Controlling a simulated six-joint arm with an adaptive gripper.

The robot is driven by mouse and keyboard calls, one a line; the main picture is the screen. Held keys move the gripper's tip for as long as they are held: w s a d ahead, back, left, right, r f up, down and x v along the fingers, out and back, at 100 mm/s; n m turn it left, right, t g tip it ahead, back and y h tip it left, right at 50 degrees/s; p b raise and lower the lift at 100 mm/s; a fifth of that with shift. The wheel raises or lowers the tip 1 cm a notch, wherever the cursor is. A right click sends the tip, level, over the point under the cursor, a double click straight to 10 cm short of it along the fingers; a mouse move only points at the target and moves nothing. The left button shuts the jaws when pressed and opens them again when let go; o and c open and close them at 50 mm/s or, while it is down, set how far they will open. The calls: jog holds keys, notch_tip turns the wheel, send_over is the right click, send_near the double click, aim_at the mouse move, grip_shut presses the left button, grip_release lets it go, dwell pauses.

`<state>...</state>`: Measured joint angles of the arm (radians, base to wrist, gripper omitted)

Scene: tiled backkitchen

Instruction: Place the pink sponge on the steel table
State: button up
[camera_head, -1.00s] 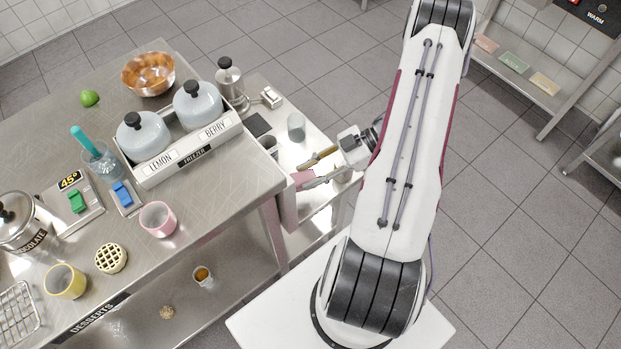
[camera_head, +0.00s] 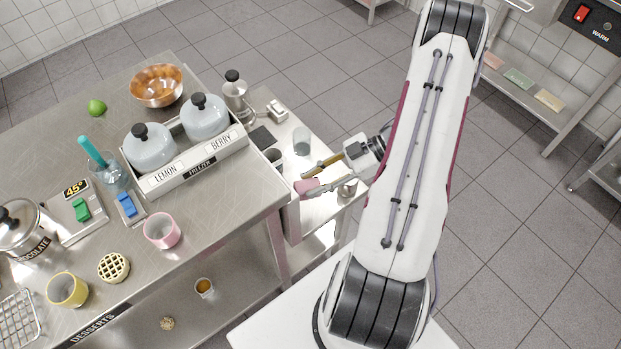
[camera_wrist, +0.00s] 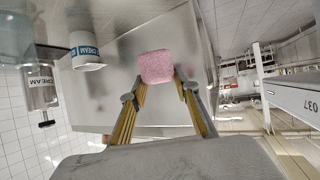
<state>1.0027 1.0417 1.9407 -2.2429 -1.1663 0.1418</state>
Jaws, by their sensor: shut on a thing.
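The pink sponge (camera_wrist: 156,67) is held between the two fingertips of my gripper (camera_wrist: 160,84) in the wrist view. In the head view the sponge (camera_head: 306,187) shows small at the tips of my gripper (camera_head: 314,179), beside the right end of the steel table (camera_head: 227,178). The sponge appears raised over the lower side surface (camera_head: 316,207); its exact height is hard to tell. My gripper is shut on the sponge, with the fingers pointing left.
A pink cup (camera_head: 163,231), a blue switch (camera_head: 127,206) and a copper bowl (camera_head: 157,87) are on the table. A glass (camera_head: 302,141) stands behind my gripper. Bare steel lies right of the pink cup.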

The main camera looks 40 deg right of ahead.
jog(key=shift+r, duration=0.15)
notch_tip(320, 180, up, 39)
jog(key=w+a+f, duration=0.1)
jog(key=w+a, duration=0.7)
jog(key=w, duration=0.5)
jog(key=w+a+f, duration=0.1)
jog(key=w+a, duration=0.6)
jog(key=w, duration=0.6)
jog(key=w+a, duration=0.4)
jog(key=a, duration=0.6)
jog(key=w+a+r, duration=0.1)
jog(key=w+a, duration=0.2)
jog(key=a, duration=0.7)
jog(key=w+a, duration=0.4)
jog(key=a, duration=0.6)
notch_tip(320, 180, down, 10)
jog(key=shift+d, duration=0.2)
jog(key=shift+f, duration=0.1)
jog(key=shift+f, duration=3.05)
